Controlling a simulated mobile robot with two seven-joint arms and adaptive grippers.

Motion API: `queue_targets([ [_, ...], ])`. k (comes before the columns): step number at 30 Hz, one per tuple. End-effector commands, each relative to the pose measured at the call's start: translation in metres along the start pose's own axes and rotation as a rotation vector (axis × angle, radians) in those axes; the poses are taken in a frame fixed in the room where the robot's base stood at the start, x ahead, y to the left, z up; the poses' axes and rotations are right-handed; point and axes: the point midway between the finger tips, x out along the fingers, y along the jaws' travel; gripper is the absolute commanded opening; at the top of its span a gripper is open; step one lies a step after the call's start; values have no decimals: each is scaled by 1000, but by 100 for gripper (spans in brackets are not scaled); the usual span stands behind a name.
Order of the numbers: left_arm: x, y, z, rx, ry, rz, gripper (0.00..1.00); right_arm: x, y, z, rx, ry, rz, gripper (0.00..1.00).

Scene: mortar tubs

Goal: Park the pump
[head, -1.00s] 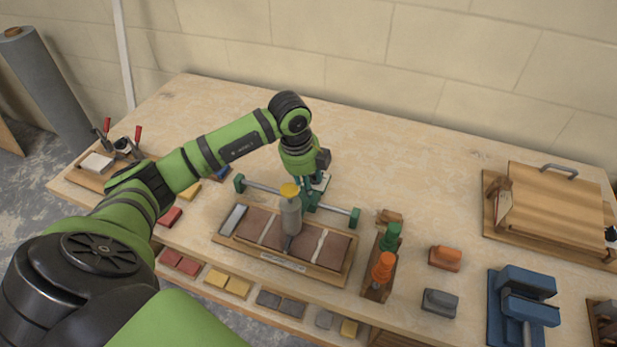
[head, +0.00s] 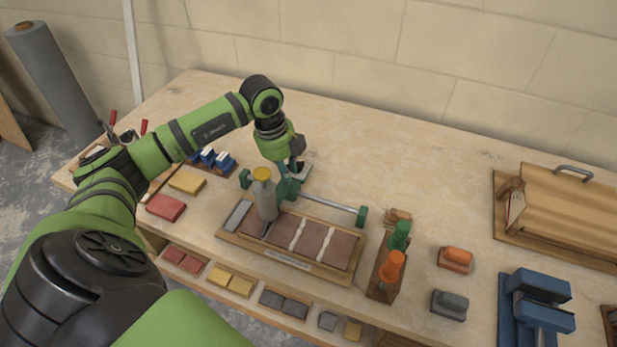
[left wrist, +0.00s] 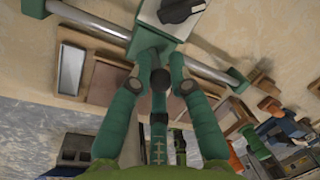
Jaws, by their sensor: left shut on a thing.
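The pump is a grey upright cylinder (head: 266,202) with a yellow cap (head: 262,174), standing over the left part of a wooden tray (head: 225,235). It sits on a green carriage (head: 287,190) on a silver rail (head: 330,203), which also shows in the left wrist view (left wrist: 213,72). The carriage is close to the rail's left green end block (head: 245,178). My left gripper (head: 293,177) is shut on the carriage, just behind the pump; its fingers (left wrist: 160,58) close at it in the left wrist view. The exact grip point is partly hidden. My right gripper is out of view.
The tray holds brown bricks (head: 312,238) with pale mortar strips between them. A wooden rack with green (head: 400,236) and orange (head: 391,267) tools stands to its right. A blue clamp (head: 540,290) is farther right. The back of the table is clear.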

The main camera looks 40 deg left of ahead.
Motion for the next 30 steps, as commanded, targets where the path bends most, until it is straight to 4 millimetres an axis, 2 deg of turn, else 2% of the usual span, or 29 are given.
queue_targets([
  [1, 3, 10, 14, -7, -7, 2, 0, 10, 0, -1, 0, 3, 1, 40],
  [6, -2, 30, 46, -6, -6, 2, 0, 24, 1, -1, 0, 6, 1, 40],
  [12, -7, 45, 69, -3, -3, 0, 0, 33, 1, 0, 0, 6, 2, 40],
  [18, -10, 50, 77, -1, -1, 0, 0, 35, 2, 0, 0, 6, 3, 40],
  [27, -11, 51, 79, -2, -5, 2, 0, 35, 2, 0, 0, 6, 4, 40],
  [28, -11, 51, 79, -3, -6, 2, 32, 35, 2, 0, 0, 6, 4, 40],
  [29, -11, 51, 79, -3, -7, 2, 44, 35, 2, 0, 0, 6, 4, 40],
  [30, -11, 51, 79, -3, -6, 2, 44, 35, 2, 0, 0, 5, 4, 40],
])
